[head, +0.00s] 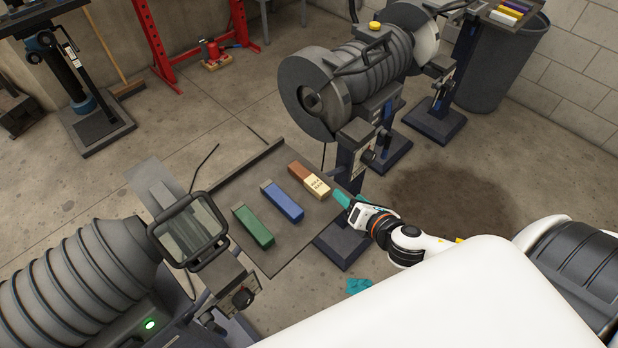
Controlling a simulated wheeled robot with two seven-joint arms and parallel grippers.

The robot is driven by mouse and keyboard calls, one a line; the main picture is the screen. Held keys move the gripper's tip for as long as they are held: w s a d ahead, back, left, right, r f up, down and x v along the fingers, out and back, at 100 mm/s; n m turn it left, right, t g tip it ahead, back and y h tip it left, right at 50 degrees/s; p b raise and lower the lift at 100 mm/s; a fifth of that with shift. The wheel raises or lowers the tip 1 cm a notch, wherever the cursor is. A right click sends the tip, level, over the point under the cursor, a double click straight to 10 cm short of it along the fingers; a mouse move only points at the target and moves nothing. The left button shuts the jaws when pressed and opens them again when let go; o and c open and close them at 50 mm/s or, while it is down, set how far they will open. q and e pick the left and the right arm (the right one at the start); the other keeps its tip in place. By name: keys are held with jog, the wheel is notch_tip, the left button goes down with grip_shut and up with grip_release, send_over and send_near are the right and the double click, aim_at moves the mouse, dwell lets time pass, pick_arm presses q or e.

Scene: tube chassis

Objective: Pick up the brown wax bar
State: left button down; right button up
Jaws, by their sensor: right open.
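The brown wax bar (300,171) lies on a dark tray-like shelf (238,185) in the middle of the head view. Its brown end points up-left, and a cream wrapper with print covers the end nearer my gripper. A blue bar (282,201) and a green bar (253,226) lie to its left on the same shelf. My right gripper (342,198), with teal fingertips, is open just right of the wrapped end. A small gap seems to lie between them, and nothing shows in its jaws.
A large grinder machine (372,62) stands behind the shelf, and another ribbed machine with a lamp-like shield (188,232) stands at front left. A teal piece (358,286) shows beside my white body; I cannot tell what it is. A grey bin (500,68) stands at back right.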

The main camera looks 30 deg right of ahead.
aim_at(315, 182)
jog(key=w+a+n+y, duration=0.1)
jog(key=w+n, duration=0.1)
jog(key=n, duration=0.1)
jog(key=w+a+n+y+p, duration=0.1)
jog(key=n, duration=0.3)
jog(key=w+a+f+n+y, duration=0.1)
jog(key=w+n, duration=0.1)
jog(key=n, duration=0.1)
jog(key=shift+w+n+y+p, duration=0.3)
jog(key=shift+w+y+p, duration=0.05)
jog(key=shift+y, duration=0.05)
jog(key=p+x, duration=0.1)
jog(key=x, duration=0.4)
jog(key=shift+a+r, duration=0.15)
jog(key=shift+w+a, duration=0.1)
jog(key=shift+w, duration=0.1)
pick_arm(q)
jog(key=r, duration=0.2)
jog(key=w+a+r, duration=0.1)
pick_arm(e)
jog(key=c, duration=1.1)
